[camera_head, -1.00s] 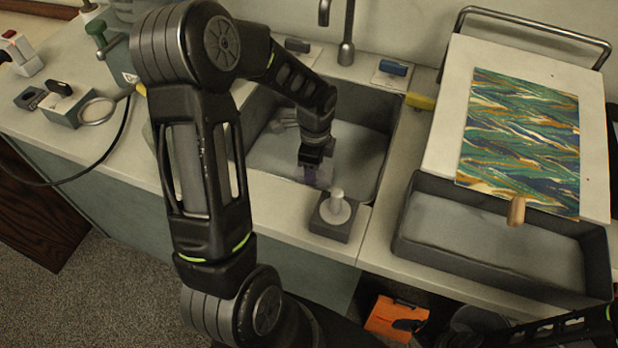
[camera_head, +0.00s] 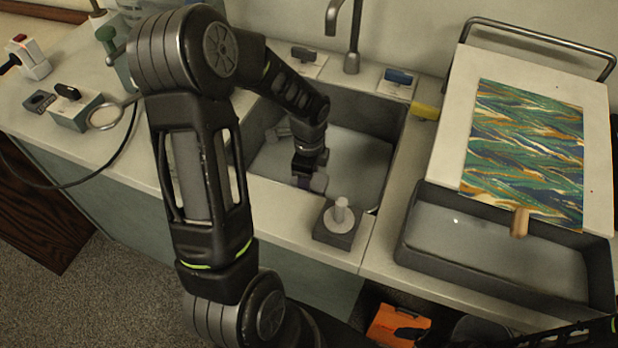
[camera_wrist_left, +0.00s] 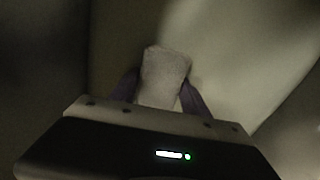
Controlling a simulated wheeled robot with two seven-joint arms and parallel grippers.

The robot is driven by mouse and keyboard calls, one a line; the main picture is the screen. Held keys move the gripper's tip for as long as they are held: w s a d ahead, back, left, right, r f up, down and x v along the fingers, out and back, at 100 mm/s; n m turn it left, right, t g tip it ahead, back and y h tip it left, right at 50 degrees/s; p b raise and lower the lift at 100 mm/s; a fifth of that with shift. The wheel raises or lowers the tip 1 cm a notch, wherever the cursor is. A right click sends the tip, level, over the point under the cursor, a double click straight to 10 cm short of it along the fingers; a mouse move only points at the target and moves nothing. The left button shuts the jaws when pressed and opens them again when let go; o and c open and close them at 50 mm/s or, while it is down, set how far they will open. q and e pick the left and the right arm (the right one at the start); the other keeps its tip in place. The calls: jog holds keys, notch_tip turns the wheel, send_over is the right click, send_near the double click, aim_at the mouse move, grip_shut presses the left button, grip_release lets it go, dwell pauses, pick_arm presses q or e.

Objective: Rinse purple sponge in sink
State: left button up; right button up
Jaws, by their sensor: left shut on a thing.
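My left gripper (camera_head: 310,176) reaches down into the grey sink (camera_head: 372,112), near its front wall. It is shut on a pale greyish block, apparently the sponge (camera_head: 319,183). In the left wrist view the sponge (camera_wrist_left: 162,76) sits between two purple-tinted sides, with the gripper (camera_wrist_left: 160,98) around it. The block itself looks pale rather than purple in this light. Whether it touches the sink floor I cannot tell. My right arm shows only at the bottom right edge, dark and cut off; its jaws cannot be made out.
The tap (camera_head: 352,45) stands behind the sink, with no stream visible. A dark block with a round knob (camera_head: 339,220) sits at the front rim. A yellow block (camera_head: 425,111) lies right of the sink. A marbling tray (camera_head: 408,255) and patterned sheet (camera_head: 525,150) occupy the right.

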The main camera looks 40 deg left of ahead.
pick_arm(q)
jog(key=shift+r+p, duration=2.65)
jog(key=shift+r, duration=0.6)
notch_tip(320, 180, up, 11)
jog(key=p, duration=0.8)
jog(key=shift+p, duration=0.3)
jog(key=shift+r+p, duration=0.45)
jog(key=shift+r, duration=1.95)
jog(key=shift+d, duration=0.1)
